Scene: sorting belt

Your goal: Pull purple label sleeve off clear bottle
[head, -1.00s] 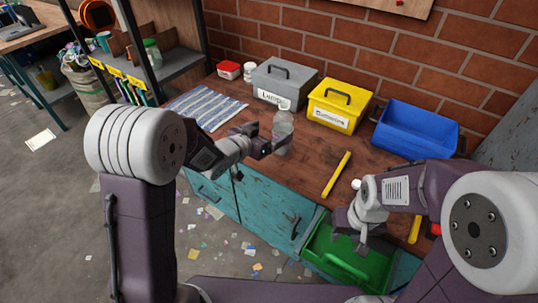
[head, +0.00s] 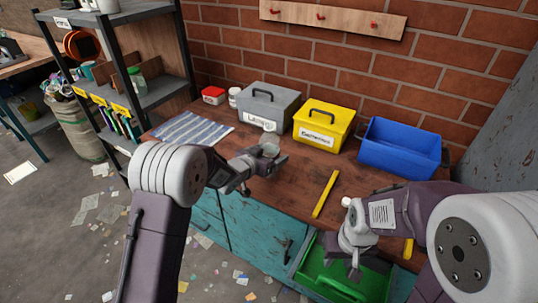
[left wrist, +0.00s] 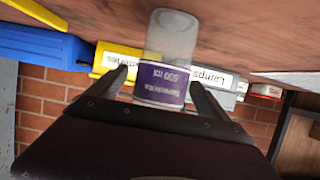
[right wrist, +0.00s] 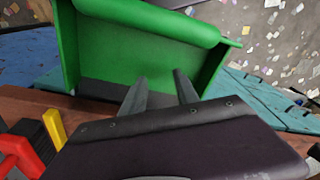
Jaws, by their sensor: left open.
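The clear bottle (left wrist: 170,35) stands between the fingers of my left gripper (left wrist: 158,78) in the left wrist view, where the picture is upside down. The purple label sleeve (left wrist: 162,84) wraps the bottle, with lettering on it. The left gripper is open, one finger on each side of the sleeve. In the head view, the left gripper (head: 270,165) is at the bottle (head: 268,150) above the bench, and the sleeve cannot be made out there. My right gripper (head: 348,268) is open and empty, above the green drawer; its fingers (right wrist: 160,88) show apart in the right wrist view.
A grey lidded box (head: 268,106), a yellow lidded box (head: 322,126) and a blue bin (head: 400,148) line the back of the bench. A striped cloth (head: 190,132) lies left, a yellow bar (head: 326,194) right of the bottle. The green drawer (right wrist: 150,45) juts out in front.

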